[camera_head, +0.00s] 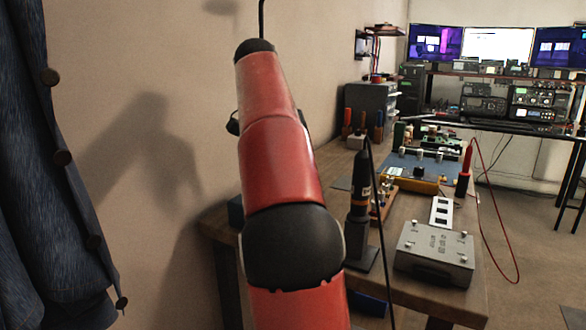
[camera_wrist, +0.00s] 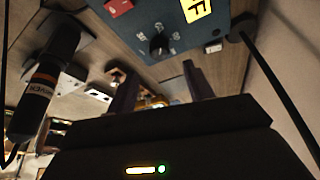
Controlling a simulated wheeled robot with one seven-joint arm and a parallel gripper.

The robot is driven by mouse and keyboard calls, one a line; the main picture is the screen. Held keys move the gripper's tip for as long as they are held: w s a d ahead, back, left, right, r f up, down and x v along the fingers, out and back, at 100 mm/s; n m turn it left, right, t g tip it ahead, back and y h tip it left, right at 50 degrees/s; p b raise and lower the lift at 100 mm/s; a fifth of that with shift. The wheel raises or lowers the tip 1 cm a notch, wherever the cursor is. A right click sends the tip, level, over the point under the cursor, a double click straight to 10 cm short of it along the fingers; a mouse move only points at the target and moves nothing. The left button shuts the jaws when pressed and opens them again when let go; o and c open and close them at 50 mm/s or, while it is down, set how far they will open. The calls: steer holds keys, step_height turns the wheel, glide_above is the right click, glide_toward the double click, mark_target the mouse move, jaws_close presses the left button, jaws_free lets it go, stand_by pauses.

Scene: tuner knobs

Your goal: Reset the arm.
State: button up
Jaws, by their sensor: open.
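My red and black arm (camera_head: 283,165) rises through the middle of the head view, and my gripper is not visible there. In the wrist view my gripper (camera_wrist: 159,69) is open, with two dark fingers apart and nothing between them. A blue box (camera_wrist: 185,22) with a black knob (camera_wrist: 159,45), a yellow label and a red part lies beyond the fingertips. I cannot tell whether the fingers touch anything, but they look clear of the knob.
A black power driver (camera_head: 360,190) stands on the wooden bench beside my arm and shows at the left of the wrist view (camera_wrist: 45,85). A grey metal box (camera_head: 435,250), a white plate (camera_head: 441,212) and a blue panel (camera_head: 412,172) lie right. Wall and hanging clothes (camera_head: 50,170) are left.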

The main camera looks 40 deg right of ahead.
steer(key=shift+a+r, duration=0.15)
steer(key=shift+r, duration=0.3)
steer(key=s+a+f+n+t+y, duration=0.1)
steer(key=s+a+f+n+t, duration=0.1)
steer(key=s+a+f+n, duration=0.4)
steer(key=s+a+f+n+t+y, duration=0.1)
steer(key=s+a+f+n, duration=0.15)
steer(key=a, duration=0.55)
steer(key=s+a+f+n+t+y, duration=0.1)
steer(key=s+a+f+n, duration=0.3)
steer(key=s+a+f, duration=0.2)
steer(key=s+a+f+n+t+y, duration=0.1)
steer(key=s+a+f+n, duration=0.3)
steer(key=f, duration=0.6)
steer(key=shift+s+a+y, duration=0.3)
steer(key=shift+s+a, duration=0.55)
steer(key=shift+a, duration=0.1)
